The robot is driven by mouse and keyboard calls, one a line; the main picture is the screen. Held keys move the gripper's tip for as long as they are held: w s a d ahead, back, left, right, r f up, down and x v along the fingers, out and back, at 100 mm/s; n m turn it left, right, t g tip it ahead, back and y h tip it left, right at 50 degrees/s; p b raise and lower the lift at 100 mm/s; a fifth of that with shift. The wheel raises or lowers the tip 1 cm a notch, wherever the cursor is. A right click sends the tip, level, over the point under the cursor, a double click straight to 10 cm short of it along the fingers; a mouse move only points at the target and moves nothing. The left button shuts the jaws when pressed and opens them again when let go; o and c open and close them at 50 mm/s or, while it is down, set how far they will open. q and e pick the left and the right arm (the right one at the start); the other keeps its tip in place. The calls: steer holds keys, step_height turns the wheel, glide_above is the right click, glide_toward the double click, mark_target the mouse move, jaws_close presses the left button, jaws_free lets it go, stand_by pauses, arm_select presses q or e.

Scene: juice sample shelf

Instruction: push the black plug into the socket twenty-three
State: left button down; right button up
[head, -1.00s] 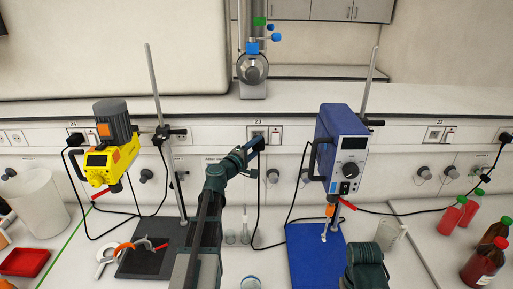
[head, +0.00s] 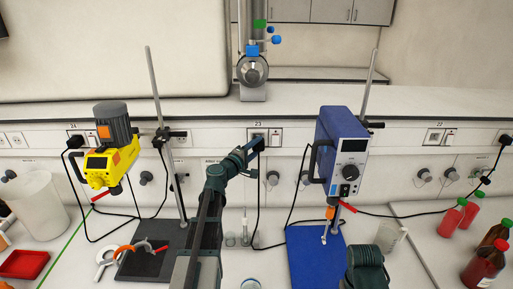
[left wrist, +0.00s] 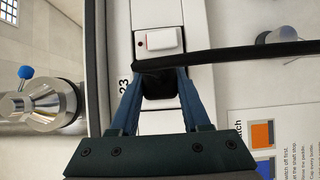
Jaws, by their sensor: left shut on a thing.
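My left gripper (head: 257,144) reaches up to the wall panel at the socket marked 23. In the left wrist view its two blue fingers (left wrist: 160,92) are shut on the black plug (left wrist: 159,86), one on each side. The plug's black cable runs off to the right in that view. The plug is at the face of socket twenty-three (head: 258,132), below its white switch in the wrist view (left wrist: 160,39). The fingers and plug hide the socket's holes, so I cannot tell how deep the plug sits. My right gripper is out of view.
A yellow stirrer (head: 108,160) on a stand is to the left, a blue stirrer (head: 341,150) to the right. Their black cables hang near the panel.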

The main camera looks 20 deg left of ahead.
arm_select(q)
steer(key=shift+w+a, duration=0.25)
steer(key=shift+w, duration=0.25)
steer(key=shift+w+a, duration=0.25)
steer(key=shift+w, duration=0.25)
stand_by(0.7)
steer(key=shift+c, duration=1.4)
jaws_free()
steer(key=shift+s, duration=0.1)
steer(key=s+a, duration=0.2)
steer(key=s, duration=1.1)
steer(key=shift+s, duration=0.25)
